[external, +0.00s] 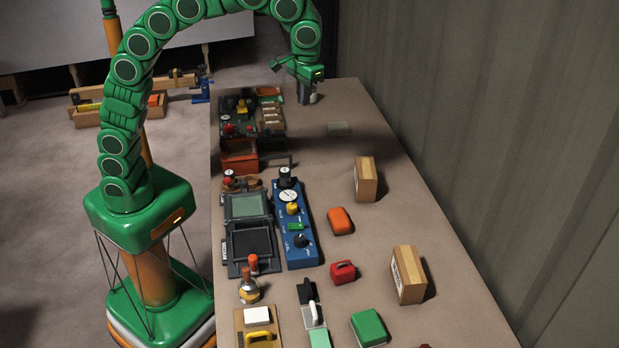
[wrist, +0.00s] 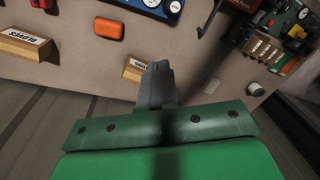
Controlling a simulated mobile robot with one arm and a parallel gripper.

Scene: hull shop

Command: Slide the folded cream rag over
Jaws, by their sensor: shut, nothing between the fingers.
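A flat, pale grey-green folded piece (external: 338,128), which looks like the rag in shadow, lies on the far part of the table. In the wrist view a small pale patch (wrist: 212,85) to the right of my fingers seems to be the same piece. My gripper (external: 308,98) points down over the far end of the table, beyond and to the left of that piece and apart from it. In the wrist view my gripper (wrist: 158,70) has its dark fingers together and empty. Whether the fingertips touch the table cannot be told.
An orange item (external: 341,221) and a blue panel (external: 296,225) lie mid-table. Trays and tools crowd the left edge. A pale cylinder (wrist: 286,67) stands at right in the wrist view. Bare table surrounds the flat piece.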

